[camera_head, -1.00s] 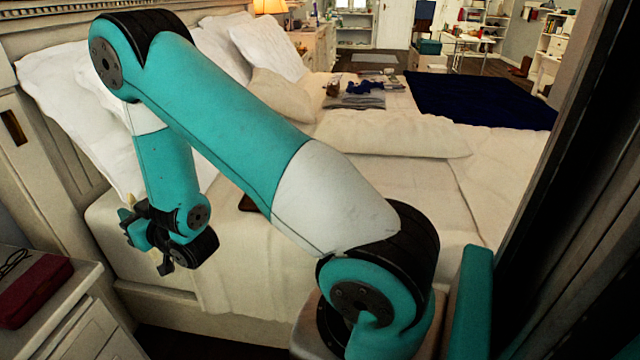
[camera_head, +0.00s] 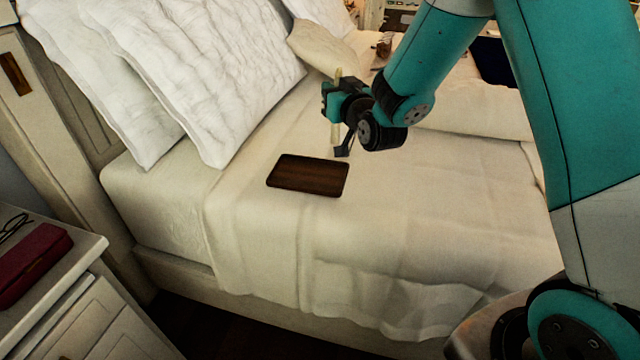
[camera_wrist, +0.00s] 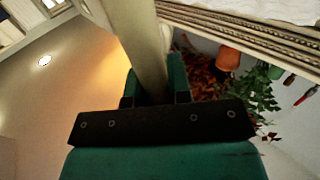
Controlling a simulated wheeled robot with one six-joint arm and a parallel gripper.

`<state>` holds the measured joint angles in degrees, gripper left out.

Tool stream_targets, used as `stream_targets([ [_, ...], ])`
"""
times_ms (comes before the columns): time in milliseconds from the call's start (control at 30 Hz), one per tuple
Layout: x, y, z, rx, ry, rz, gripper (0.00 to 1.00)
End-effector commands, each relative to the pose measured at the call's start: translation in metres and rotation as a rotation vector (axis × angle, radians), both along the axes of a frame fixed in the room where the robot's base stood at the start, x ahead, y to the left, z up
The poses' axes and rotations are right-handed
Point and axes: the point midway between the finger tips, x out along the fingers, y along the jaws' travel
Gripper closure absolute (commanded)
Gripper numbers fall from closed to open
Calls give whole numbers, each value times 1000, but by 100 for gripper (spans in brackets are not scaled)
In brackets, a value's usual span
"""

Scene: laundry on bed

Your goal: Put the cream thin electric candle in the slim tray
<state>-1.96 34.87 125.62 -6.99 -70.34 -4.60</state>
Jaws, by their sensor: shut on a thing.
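The slim tray (camera_head: 308,176) is dark brown and rectangular, and lies flat and empty on the bed. My gripper (camera_head: 337,105) is shut on the cream thin electric candle (camera_head: 336,137). The candle is upright, sticking out above and below the fingers, and appears a little behind and to the right of the tray, apart from it. In the wrist view the candle (camera_wrist: 146,45) runs up between the two teal fingers of my gripper (camera_wrist: 155,85).
The tray rests on the white bed cover (camera_head: 400,220), with free room around it. White pillows (camera_head: 215,70) lean at the left. A nightstand (camera_head: 70,290) with a dark red case (camera_head: 32,262) stands at the lower left.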

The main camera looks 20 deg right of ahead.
Motion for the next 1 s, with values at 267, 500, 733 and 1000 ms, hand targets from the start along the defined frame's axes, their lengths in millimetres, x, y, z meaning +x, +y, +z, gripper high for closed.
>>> stream_targets([
  [267, 1, 42, 70, -17, -16, 121, 100],
  [500, -8, 54, 79, -32, -3, 161, 100],
  [733, -8, 53, 15, -32, 1, 160, 100],
  [1000, -8, 52, -49, -31, -2, 158, 100],
])
